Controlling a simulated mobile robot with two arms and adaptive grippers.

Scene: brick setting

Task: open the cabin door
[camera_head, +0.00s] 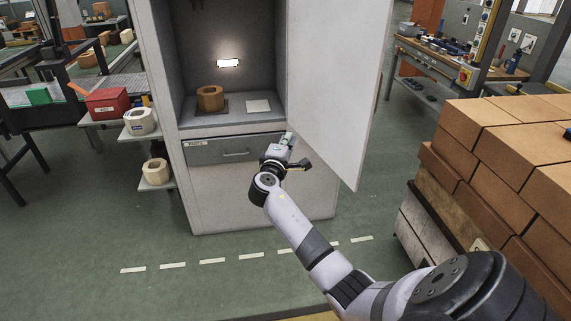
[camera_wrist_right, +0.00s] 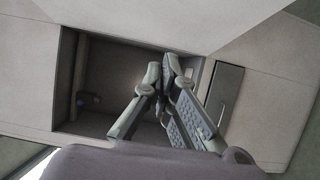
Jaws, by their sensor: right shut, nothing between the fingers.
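The cabin (camera_head: 164,95) is a tall grey cabinet in the head view. Its light grey door (camera_head: 338,85) stands swung open on the right side, showing a lit compartment. My right gripper (camera_head: 289,137) is in front of the cabin's lower right opening edge, close to the inner side of the door. In the right wrist view the fingers (camera_wrist_right: 170,62) are together and empty, with the open compartment (camera_wrist_right: 110,75) behind them. I cannot tell whether the gripper touches the door. My left gripper is in neither view.
A brown roll (camera_head: 210,98) and a white pad (camera_head: 258,106) lie inside the compartment. A drawer (camera_head: 235,150) sits below it. Stacked brown boxes (camera_head: 500,160) stand close on the right. Side shelves with a red bin (camera_head: 107,104) are on the left. Green floor is clear in front.

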